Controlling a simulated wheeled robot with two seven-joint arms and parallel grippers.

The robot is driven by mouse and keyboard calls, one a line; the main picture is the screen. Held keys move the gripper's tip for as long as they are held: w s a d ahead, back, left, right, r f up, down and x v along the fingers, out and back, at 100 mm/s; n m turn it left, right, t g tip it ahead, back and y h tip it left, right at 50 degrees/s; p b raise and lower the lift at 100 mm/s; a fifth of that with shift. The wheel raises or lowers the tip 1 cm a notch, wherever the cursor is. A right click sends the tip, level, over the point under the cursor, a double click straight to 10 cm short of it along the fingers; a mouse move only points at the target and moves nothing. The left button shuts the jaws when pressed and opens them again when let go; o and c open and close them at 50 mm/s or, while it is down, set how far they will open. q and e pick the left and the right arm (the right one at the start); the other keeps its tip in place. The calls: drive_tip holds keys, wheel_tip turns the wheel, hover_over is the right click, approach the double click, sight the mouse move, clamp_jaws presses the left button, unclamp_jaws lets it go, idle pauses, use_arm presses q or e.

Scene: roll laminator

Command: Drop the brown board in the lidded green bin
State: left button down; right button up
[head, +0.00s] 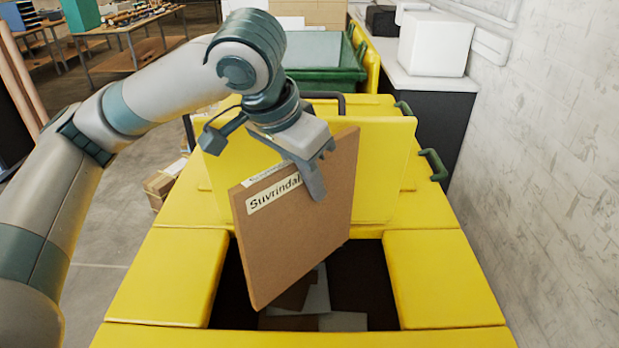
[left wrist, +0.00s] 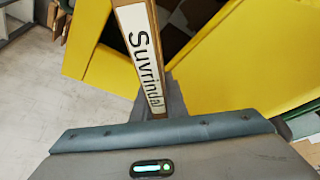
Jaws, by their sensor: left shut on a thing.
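The brown board (head: 305,235) carries a white label reading "Suvrindal". My left gripper (head: 308,172) is shut on its upper edge, and the board hangs tilted over the square opening of a yellow bin (head: 165,280). Its lower corner overlaps the opening in the head view; how deep it reaches I cannot tell. In the left wrist view the labelled board (left wrist: 157,35) rises from between the fingers (left wrist: 165,100). A green bin (head: 335,76) with a grey-green top stands farther back, behind the yellow bin, partly hidden by my left arm. My right gripper is not in view.
Flat brown and pale pieces (head: 315,300) lie inside the yellow bin. Its raised yellow lid panel (head: 385,150) stands behind the board. A white box (head: 435,43) sits on a dark cabinet at right, along a white brick wall (head: 550,150). Grey floor is open at left.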

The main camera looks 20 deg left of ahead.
use_arm(q)
drive_tip(key=c, duration=1.7)
unclamp_jaws()
drive_tip(key=shift+r, duration=0.1)
drive_tip(key=b+v, duration=0.5)
drive_tip(key=v, duration=1)
drive_tip(key=shift+s+r, duration=0.2)
drive_tip(key=shift+r, duration=0.05)
drive_tip(key=shift+b+v, duration=0.35)
drive_tip(key=shift+v, duration=0.45)
